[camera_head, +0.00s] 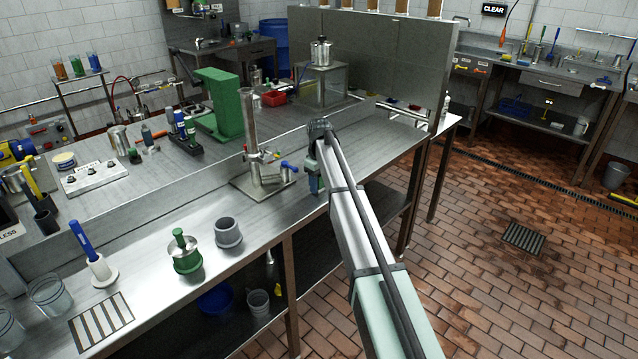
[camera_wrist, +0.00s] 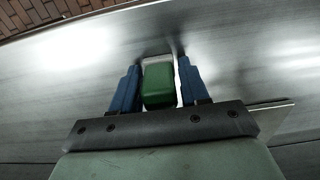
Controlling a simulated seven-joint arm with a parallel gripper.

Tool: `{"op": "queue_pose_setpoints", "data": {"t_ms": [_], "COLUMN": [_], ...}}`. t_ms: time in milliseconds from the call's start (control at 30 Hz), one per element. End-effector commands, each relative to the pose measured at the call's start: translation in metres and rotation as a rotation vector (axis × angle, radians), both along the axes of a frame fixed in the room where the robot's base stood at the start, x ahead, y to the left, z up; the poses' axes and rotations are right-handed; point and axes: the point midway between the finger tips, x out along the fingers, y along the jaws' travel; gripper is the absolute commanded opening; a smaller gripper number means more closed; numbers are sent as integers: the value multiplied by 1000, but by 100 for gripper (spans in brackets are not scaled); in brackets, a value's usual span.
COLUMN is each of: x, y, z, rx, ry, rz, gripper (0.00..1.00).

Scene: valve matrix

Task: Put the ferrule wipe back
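A small green block with a pale base (camera_wrist: 159,88), which I take to be the ferrule wipe, sits between the two blue fingers of my gripper (camera_wrist: 160,80) in the wrist view. The fingers stand close along both its sides. A thin bright sliver shows at its right, and I cannot tell whether the fingers press on it or whether it touches the bench. In the head view my gripper (camera_head: 316,183) is low over the front edge of the steel bench (camera_head: 330,160), right of the metal stand plate. My arm hides part of this area.
A stand with a clear column (camera_head: 250,130) and a blue-handled valve (camera_head: 288,166) is just left of my gripper. A green-banded canister (camera_head: 185,252), a grey cup (camera_head: 228,232) and a striped mat (camera_head: 100,322) lie nearer. A tall partition (camera_head: 385,60) rises behind.

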Motion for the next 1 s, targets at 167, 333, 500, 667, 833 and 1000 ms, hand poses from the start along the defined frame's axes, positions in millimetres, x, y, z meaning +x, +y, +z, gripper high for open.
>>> {"op": "queue_pose_setpoints", "data": {"t_ms": [167, 333, 500, 667, 833, 1000], "x": [0, 0, 0, 1, 1, 1], "y": [0, 0, 0, 0, 0, 0], "z": [0, 0, 6, 26, 59, 89], "rx": [0, 0, 0, 0, 1, 0], "ry": [0, 0, 0, -1, -2, -1], "rz": [0, 0, 0, 0, 0, 0], "gripper": [61, 61, 61, 61, 61, 61]}}
